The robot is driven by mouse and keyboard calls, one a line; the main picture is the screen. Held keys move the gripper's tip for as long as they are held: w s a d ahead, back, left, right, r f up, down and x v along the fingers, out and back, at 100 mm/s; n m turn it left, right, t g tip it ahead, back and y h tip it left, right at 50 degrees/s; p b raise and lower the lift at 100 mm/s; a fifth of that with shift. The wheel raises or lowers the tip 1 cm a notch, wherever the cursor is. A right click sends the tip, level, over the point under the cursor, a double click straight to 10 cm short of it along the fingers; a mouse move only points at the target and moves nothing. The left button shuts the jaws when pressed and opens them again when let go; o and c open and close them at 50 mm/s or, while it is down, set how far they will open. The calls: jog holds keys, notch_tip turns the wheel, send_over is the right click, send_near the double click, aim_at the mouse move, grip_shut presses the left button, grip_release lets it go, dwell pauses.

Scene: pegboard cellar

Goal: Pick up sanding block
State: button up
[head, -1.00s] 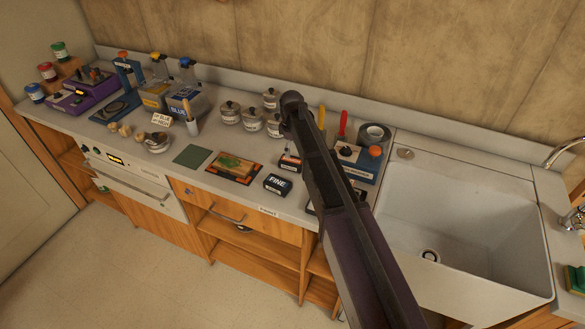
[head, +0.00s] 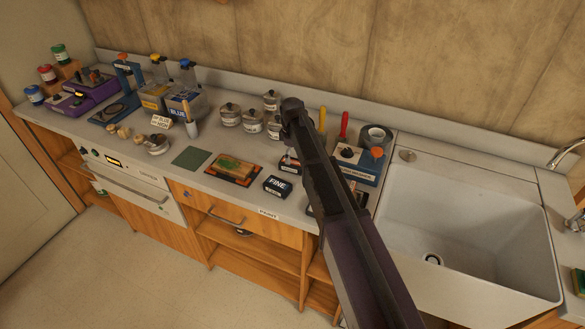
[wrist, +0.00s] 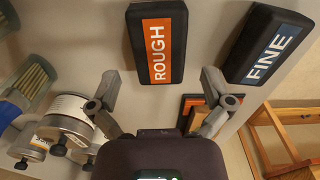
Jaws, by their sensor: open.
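A black sanding block labelled FINE on blue (head: 278,186) lies on the worktop near its front edge; it shows at upper right in the wrist view (wrist: 264,44). A similar block labelled ROUGH on orange (head: 290,163) lies just behind it, partly covered by my arm in the head view. In the wrist view the ROUGH block (wrist: 156,45) is at the top centre, ahead of my gripper (wrist: 160,92). My gripper's fingers are spread, with nothing between them. Its fingertips are mostly hidden in the head view.
Lidded jars (head: 252,121) stand behind the blocks. A wooden piece on an orange-edged mat (head: 234,181) and a green sheet (head: 191,157) lie left. A blue tool (head: 357,164), tape roll and sink (head: 455,215) are on the right. Bare worktop surrounds the FINE block.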

aim_at(292, 162)
jog(key=shift+f+b, duration=1.6)
jog(key=shift+f, duration=0.35)
jog(key=c, duration=1)
